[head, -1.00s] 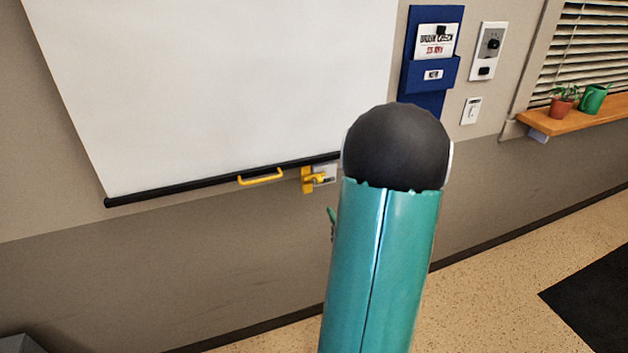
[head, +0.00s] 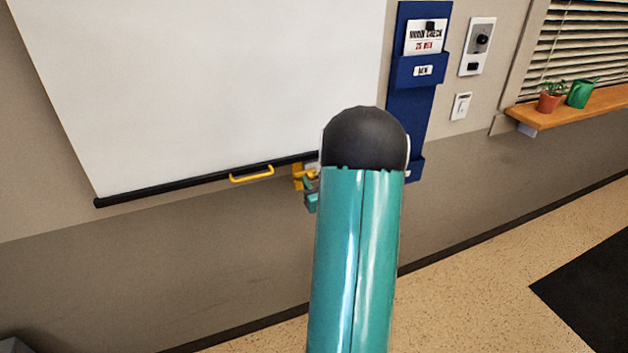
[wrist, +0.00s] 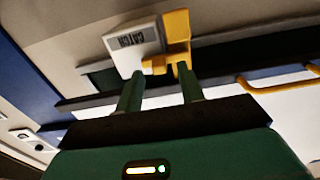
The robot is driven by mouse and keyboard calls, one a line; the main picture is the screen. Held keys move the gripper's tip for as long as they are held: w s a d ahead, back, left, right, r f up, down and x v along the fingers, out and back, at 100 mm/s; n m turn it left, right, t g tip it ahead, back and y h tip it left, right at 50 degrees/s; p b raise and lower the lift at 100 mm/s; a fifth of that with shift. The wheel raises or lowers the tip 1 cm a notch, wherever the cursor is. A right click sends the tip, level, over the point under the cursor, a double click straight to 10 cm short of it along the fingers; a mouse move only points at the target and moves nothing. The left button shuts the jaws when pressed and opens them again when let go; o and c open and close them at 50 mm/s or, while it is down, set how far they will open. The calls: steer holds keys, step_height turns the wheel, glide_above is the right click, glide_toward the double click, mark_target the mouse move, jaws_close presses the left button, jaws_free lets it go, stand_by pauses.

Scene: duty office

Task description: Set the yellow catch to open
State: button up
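The yellow catch (head: 298,172) is on the wall just below the white screen's black bottom bar. My arm partly hides it in the head view. In the wrist view the yellow catch (wrist: 178,32) stands beside a white plate marked CATCH (wrist: 128,42), seen upside down. A small yellow knob (wrist: 155,65) sticks out from it. My gripper (wrist: 160,72) is open, its two green fingers apart, with the knob showing between the fingertips. I cannot tell whether they touch it. A teal part of my gripper (head: 310,194) shows just below the catch in the head view.
The white screen (head: 200,90) hangs left of my arm, with a yellow pull handle (head: 251,174) on its bar. A blue wall holder (head: 408,105), a dial panel (head: 478,46) and a switch (head: 461,106) are to the right.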

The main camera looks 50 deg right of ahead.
steer(key=shift+w+d, duration=0.15)
steer(key=shift+w, duration=0.15)
jaws_close()
steer(key=shift+s+d, duration=0.5)
steer(key=shift+d, duration=0.3)
steer(key=shift+s+d, duration=0.45)
steer(key=shift+d, duration=0.3)
jaws_free()
steer(key=shift+d, duration=0.2)
steer(key=shift+a, duration=0.15)
